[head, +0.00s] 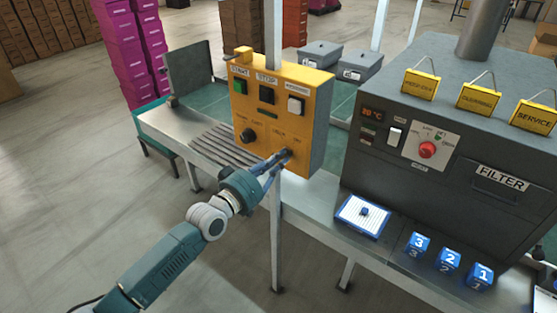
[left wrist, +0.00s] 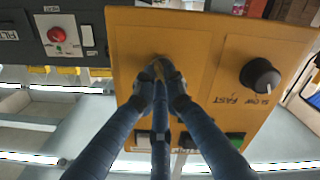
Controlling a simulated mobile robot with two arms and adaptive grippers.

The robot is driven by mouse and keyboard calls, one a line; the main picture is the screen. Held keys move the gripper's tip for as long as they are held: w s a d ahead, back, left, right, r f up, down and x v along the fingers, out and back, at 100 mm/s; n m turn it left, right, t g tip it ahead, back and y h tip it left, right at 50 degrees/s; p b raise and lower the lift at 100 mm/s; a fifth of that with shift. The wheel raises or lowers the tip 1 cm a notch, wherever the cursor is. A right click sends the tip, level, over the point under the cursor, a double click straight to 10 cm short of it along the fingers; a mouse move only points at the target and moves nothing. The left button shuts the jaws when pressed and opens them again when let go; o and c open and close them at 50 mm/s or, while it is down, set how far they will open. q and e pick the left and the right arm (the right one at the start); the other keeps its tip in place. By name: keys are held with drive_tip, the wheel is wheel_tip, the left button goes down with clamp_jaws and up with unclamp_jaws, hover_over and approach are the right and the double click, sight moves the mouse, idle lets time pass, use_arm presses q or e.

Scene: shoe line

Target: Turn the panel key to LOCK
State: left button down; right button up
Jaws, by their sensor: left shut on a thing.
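The yellow control panel (head: 304,119) stands on a post at the line. My left gripper (head: 284,158) reaches its lower right part, where the panel key sits, and its fingers are shut on the key. In the left wrist view the panel (left wrist: 128,45) appears upside down, and the blue fingers (left wrist: 160,85) close around the key (left wrist: 163,68), which is mostly hidden between them. The key's angle and its labels cannot be made out clearly. My right gripper is not in view.
A black speed knob (head: 248,135) is left of the key; a green button (head: 240,87) and a white button (head: 296,104) are above. A grey machine (head: 445,125) with a red knob (head: 428,149) stands right. Blue numbered cubes (head: 449,259) are on the bench.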

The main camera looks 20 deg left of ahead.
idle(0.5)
use_arm(q)
drive_tip(key=c, duration=1.8)
unclamp_jaws()
drive_tip(key=v, duration=1.2)
